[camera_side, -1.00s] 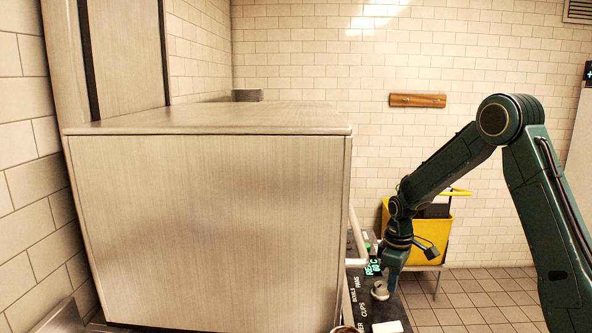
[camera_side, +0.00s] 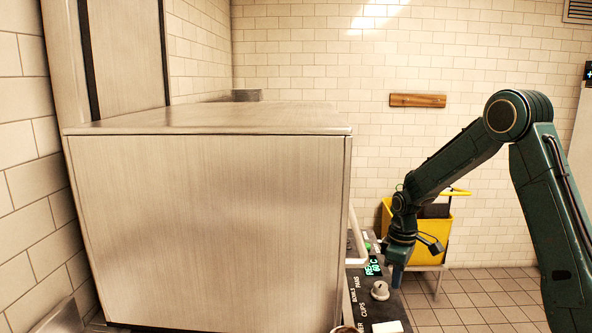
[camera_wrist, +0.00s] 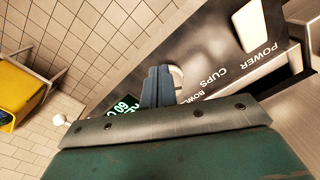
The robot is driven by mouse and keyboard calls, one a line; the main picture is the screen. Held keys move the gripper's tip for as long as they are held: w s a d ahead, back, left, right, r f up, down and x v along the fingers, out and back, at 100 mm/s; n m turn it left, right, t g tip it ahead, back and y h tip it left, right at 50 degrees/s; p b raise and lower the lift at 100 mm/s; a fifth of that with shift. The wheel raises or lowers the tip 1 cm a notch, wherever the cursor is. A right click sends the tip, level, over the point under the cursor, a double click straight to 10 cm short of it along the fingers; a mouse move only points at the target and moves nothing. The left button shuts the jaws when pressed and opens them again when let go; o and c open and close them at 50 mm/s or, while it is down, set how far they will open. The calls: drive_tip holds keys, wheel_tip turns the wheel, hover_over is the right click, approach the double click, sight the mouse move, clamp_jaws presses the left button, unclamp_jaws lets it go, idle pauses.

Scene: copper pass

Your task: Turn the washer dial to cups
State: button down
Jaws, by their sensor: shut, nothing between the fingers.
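The washer dial (camera_side: 380,291) is a pale round knob on the dark control panel (camera_side: 362,302), near the label CUPS. The labels BOWLS and PANS show further back. Which label the dial points to is too small to tell. My gripper (camera_side: 397,284) is shut and empty, just right of the dial and seemingly a little above it. In the wrist view my closed blue-grey fingers (camera_wrist: 158,86) partly hide the dial (camera_wrist: 177,77), which shows at their right edge. The labels CUPS and POWER are readable there.
A green-lit display (camera_side: 373,267) sits on the panel behind the dial. The large steel washer body (camera_side: 210,230) stands left of the panel, with a pale bar handle (camera_side: 355,235) at its front. A yellow mop bucket (camera_side: 428,240) stands behind my arm. Tiled floor lies open at right.

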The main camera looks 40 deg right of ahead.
drive_tip(key=shift+r, duration=2.45)
drive_tip(key=s+a+r+m+t, duration=0.1)
drive_tip(key=s+a+r+t, duration=0.2)
drive_tip(key=s+a+r, duration=0.65)
drive_tip(key=s+a+r+m+t, duration=0.2)
drive_tip(key=s+a+r, duration=0.3)
drive_tip(key=s, duration=0.6)
drive_tip(key=shift+a+t, duration=0.3)
drive_tip(key=shift+a, duration=0.95)
